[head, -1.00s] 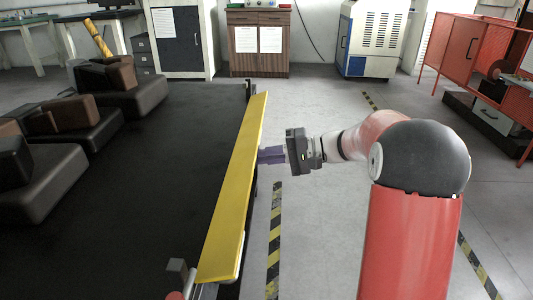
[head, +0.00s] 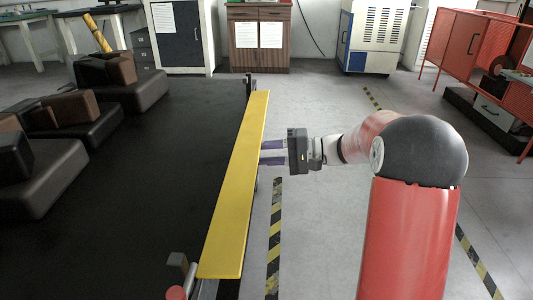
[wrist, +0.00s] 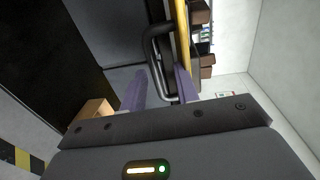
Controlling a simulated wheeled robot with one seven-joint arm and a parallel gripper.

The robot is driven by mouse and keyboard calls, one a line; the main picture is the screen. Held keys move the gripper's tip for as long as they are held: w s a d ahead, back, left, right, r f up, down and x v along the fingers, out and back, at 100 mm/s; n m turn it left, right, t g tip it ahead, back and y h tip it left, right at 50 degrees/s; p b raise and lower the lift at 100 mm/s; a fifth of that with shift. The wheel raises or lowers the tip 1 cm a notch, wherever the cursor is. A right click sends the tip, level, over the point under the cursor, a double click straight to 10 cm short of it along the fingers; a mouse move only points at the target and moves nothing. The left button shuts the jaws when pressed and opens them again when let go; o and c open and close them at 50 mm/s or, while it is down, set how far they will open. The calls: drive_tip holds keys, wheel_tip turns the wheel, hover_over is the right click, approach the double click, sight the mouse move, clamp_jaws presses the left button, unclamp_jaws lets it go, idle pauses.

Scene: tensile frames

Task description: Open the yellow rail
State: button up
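The yellow rail (head: 238,190) is a long flat bar along the right edge of the dark platform. It also shows as a narrow yellow strip in the wrist view (wrist: 182,30). A dark D-shaped handle (wrist: 153,62) is beside it in the wrist view. My gripper (head: 272,153) is to the right of the rail in the head view, fingers pointing at it. In the wrist view its two purple fingers (wrist: 160,88) are apart, with the handle's near end between or just beyond them; contact cannot be told. The handle is hidden in the head view.
The dark platform (head: 140,210) carries several dark and brown block-like objects (head: 105,80) on its left side. A small red-tipped lever (head: 176,290) is near the rail's near end. Grey floor with striped tape (head: 275,230) is clear right of the rail.

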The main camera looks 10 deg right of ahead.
drive_tip(key=shift+r, duration=0.1)
drive_tip(key=f+p+v, duration=0.1)
drive_tip(key=v, duration=0.6)
drive_tip(key=shift+d+r, duration=0.45)
drive_tip(key=shift+s, duration=0.1)
